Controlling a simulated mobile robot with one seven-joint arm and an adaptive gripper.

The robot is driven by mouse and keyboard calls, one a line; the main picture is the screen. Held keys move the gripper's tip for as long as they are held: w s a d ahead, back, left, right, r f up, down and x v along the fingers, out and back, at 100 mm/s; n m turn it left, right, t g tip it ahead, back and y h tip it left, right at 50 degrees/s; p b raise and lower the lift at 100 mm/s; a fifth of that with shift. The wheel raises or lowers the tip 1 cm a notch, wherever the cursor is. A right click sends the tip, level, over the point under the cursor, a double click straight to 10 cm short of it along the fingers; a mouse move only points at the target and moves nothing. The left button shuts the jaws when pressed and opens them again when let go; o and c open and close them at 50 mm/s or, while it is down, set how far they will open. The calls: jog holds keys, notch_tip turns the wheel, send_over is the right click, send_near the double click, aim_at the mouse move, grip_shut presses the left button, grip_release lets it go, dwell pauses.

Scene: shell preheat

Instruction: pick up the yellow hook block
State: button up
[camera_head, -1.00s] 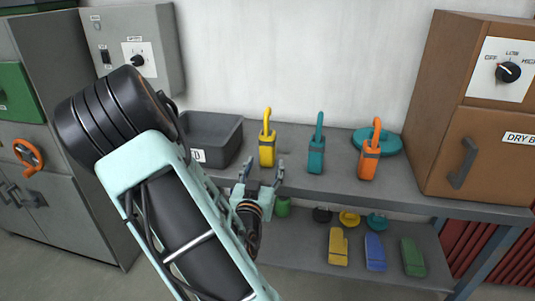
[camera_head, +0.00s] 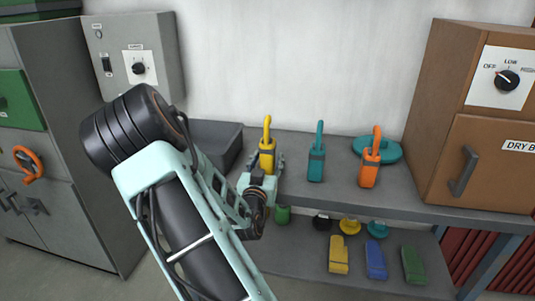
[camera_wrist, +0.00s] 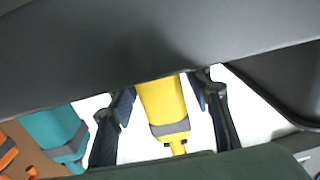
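The yellow hook block (camera_head: 267,152) stands upright on the grey shelf (camera_head: 325,195), with a grey band and a yellow hook on top. In the wrist view the yellow hook block (camera_wrist: 163,106) lies between my two fingers. My gripper (camera_head: 265,164) is at the block's lower part, one finger on each side. In the wrist view my gripper (camera_wrist: 165,110) is open, with white gaps visible between the block and both fingers. The block's base is hidden by my gripper in the head view.
A teal hook block (camera_head: 316,160) and an orange hook block (camera_head: 369,165) stand to the right. A dark bin (camera_head: 222,143) is left, partly behind my arm. A teal disc (camera_head: 390,150) and a brown oven (camera_head: 465,150) are further right. A lower shelf holds several coloured items.

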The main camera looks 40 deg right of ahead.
grip_shut()
jog(key=shift+r, duration=0.1)
